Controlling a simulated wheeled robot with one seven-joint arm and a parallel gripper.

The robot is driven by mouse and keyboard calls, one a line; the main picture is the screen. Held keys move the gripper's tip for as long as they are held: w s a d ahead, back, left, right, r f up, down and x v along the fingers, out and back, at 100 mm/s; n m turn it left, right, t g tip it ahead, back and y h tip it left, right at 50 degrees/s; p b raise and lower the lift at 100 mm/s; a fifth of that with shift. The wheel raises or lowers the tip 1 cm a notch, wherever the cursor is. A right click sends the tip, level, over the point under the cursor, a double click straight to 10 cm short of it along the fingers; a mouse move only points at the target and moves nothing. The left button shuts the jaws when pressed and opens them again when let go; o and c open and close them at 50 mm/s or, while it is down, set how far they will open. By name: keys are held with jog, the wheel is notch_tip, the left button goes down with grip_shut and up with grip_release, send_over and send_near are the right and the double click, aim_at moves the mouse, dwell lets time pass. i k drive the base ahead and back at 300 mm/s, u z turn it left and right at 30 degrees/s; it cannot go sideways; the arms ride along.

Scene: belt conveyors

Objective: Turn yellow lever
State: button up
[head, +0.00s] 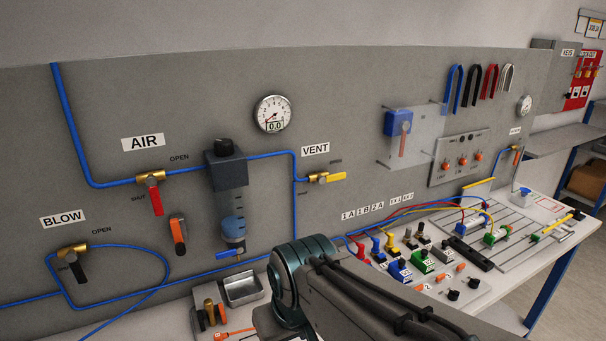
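A yellow lever (335,176) sits on a brass valve under the VENT label (315,150). The lever points right, roughly in line with the short blue pipe that enters the valve from the left. My arm rises at the bottom middle and reaches down to the right, below the valve and apart from it. My gripper is outside the picture, so its state and what is near it do not show.
The AIR valve's red lever (156,201) and the BLOW valve's black lever (77,271) hang down at left. A filter unit (228,170) stands out from the panel left of VENT. The bench at right holds several coloured valves and hoses.

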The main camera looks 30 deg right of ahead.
aim_at(321, 179)
jog(key=k, duration=1.25)
jog(key=z, duration=0.85)
jog(key=i, duration=1.4)
jog(key=u, duration=0.5)
